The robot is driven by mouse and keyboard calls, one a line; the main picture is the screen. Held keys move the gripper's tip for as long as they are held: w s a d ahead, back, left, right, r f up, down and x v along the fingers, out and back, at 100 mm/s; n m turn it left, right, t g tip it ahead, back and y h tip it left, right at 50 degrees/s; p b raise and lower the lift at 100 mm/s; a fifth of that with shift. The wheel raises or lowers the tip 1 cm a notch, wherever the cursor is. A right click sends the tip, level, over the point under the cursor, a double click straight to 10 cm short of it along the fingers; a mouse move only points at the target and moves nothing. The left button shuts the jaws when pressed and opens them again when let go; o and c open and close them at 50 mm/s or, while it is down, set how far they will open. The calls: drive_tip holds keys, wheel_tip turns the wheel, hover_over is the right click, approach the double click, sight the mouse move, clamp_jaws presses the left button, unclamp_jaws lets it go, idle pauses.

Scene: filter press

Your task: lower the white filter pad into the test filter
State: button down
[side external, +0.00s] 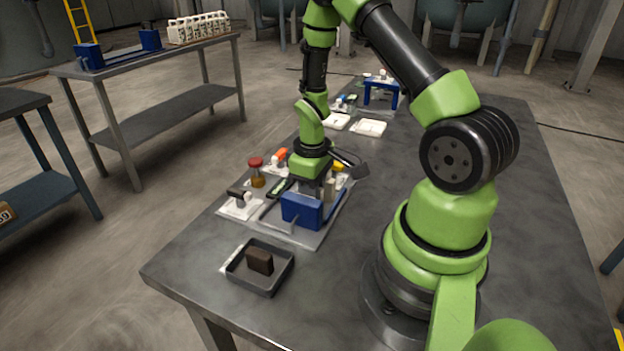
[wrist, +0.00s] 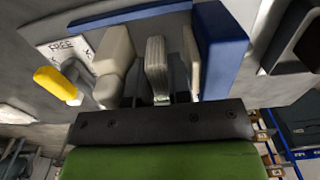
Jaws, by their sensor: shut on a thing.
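The test filter appears as a blue block (side external: 302,209) on a grey tray on the table. Its blue plate (wrist: 221,50) fills the right of centre in the wrist view, with a beige block (wrist: 116,62) left of it. My gripper (side external: 322,188) points down just behind and above the blue block. In the wrist view my gripper (wrist: 165,82) reaches between the beige block and the blue plate, beside a pale ridged piece. It is shut on the white filter pad, which is mostly hidden. I cannot tell how deep the pad sits.
A black tray (side external: 240,270) with a dark brown block (side external: 260,261) lies near the front edge. A red-capped jar (side external: 257,172) and a white card (side external: 239,208) are left of the blue block. A yellow-handled item (wrist: 56,84) lies left in the wrist view. The table's right side is clear.

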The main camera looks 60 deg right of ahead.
drive_tip(key=shift+f, duration=0.3)
drive_tip(key=shift+f, duration=0.45)
idle(0.4)
drive_tip(key=c, duration=1)
unclamp_jaws()
drive_tip(key=shift+w, duration=0.1)
drive_tip(key=shift+d+r, duration=0.1)
drive_tip(key=shift+r, duration=3.65)
